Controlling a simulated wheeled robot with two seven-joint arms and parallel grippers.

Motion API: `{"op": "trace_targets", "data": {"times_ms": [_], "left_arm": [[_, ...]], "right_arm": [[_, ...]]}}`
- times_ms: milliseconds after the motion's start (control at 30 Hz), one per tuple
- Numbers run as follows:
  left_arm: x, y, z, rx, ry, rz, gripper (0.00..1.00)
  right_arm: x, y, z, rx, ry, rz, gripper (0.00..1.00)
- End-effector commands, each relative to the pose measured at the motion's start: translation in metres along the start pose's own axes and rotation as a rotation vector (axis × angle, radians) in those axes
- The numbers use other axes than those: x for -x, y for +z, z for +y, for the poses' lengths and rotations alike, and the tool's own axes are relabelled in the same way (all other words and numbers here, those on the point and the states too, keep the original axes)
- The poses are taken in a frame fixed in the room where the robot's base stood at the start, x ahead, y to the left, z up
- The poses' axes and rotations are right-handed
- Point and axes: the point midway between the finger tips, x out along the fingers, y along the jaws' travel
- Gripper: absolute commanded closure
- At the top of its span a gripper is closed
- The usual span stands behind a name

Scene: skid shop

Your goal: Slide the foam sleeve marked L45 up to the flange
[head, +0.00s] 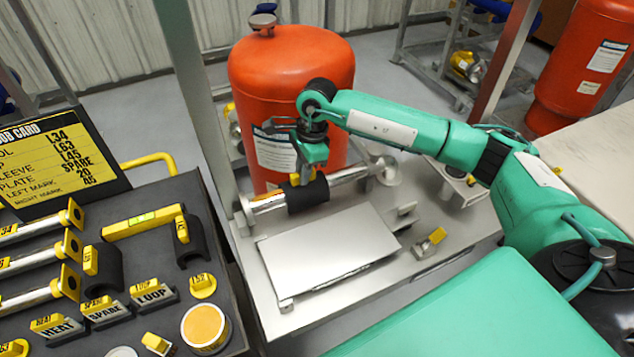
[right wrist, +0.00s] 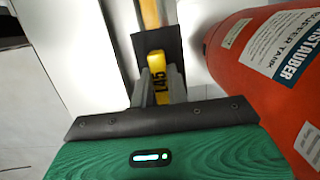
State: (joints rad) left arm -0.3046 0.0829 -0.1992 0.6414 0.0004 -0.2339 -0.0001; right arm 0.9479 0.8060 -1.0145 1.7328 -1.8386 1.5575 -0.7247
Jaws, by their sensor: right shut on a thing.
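The black foam sleeve (head: 307,197) sits around a bright metal pipe (head: 347,176) on the bench. A round fitting (head: 388,170) is at the right end. My left gripper is not in view.
A red tank (head: 290,75) stands close behind the pipe. A flat metal plate (head: 325,250) lies in front of it. A grey post (head: 190,90) rises at left.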

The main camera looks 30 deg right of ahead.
Motion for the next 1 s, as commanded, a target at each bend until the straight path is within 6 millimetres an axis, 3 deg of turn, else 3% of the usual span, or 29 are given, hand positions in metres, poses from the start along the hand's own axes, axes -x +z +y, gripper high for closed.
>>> {"op": "trace_targets", "data": {"times_ms": [600,1000], "left_arm": [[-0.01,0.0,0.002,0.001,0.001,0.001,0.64],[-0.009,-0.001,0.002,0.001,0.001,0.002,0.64]], "right_arm": [[-0.006,0.029,0.0,0.002,0.0,0.001,0.97],[-0.006,0.03,0.0,0.001,0.0,0.001,0.97]]}}
